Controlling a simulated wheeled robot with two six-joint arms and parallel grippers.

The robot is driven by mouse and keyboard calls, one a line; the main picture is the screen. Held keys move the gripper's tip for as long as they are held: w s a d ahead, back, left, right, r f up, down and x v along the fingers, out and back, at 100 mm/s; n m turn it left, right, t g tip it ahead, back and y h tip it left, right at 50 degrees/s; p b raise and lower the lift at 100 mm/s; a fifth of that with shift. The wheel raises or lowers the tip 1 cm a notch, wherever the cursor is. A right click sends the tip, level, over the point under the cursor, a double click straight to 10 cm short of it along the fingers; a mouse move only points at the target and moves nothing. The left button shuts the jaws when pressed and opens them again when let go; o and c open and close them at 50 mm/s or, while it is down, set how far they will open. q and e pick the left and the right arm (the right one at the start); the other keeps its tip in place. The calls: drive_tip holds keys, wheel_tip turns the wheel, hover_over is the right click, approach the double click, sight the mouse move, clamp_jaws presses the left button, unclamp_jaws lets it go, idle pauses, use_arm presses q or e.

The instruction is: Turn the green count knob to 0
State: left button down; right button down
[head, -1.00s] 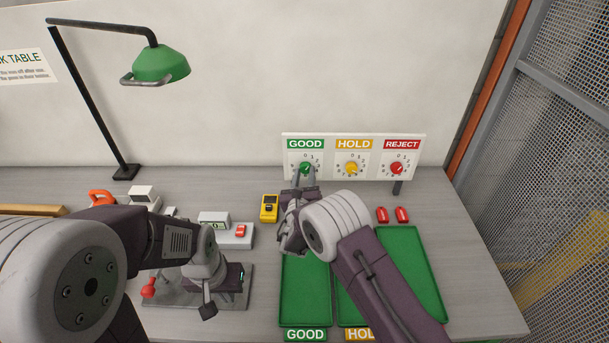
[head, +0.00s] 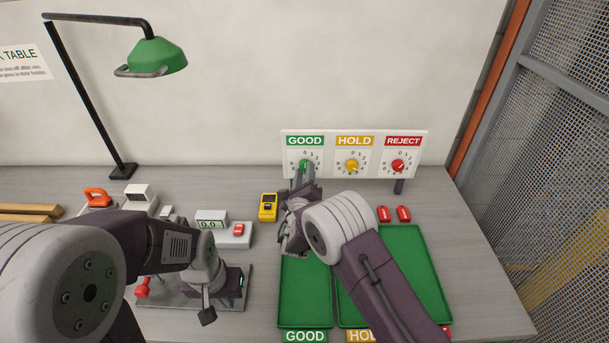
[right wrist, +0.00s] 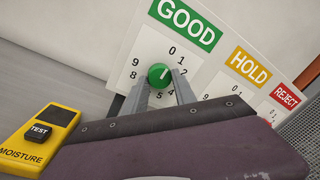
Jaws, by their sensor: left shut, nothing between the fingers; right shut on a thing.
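The green count knob (head: 304,166) is on the GOOD dial of the white panel (head: 425,155) at the back of the table. It also shows in the right wrist view (right wrist: 159,74), where its white mark points to the upper right, toward the 0 and 1 side; the exact number cannot be told. My right gripper (head: 303,176) is shut on the knob, with one finger on each side in the right wrist view (right wrist: 160,88). My left gripper (head: 208,314) is shut and empty, low over the left front of the table, far from the panel.
Yellow HOLD (head: 352,166) and red REJECT knobs (head: 398,166) sit right of the green one. A yellow moisture meter (head: 268,207) stands left of my right gripper. Green trays (head: 415,250) lie in front. A green lamp (head: 158,56) hangs at upper left.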

use_arm(q)
drive_tip(key=shift+f, duration=0.1)
use_arm(e)
drive_tip(key=shift+n, duration=0.4)
drive_tip(key=c, duration=1)
unclamp_jaws()
use_arm(q)
drive_tip(key=shift+f+b, duration=0.9)
drive_tip(key=shift+b, duration=0.05)
use_arm(e)
drive_tip(key=s, duration=0.9)
drive_tip(key=shift+a+f, duration=0.2)
drive_tip(key=shift+a, duration=0.2)
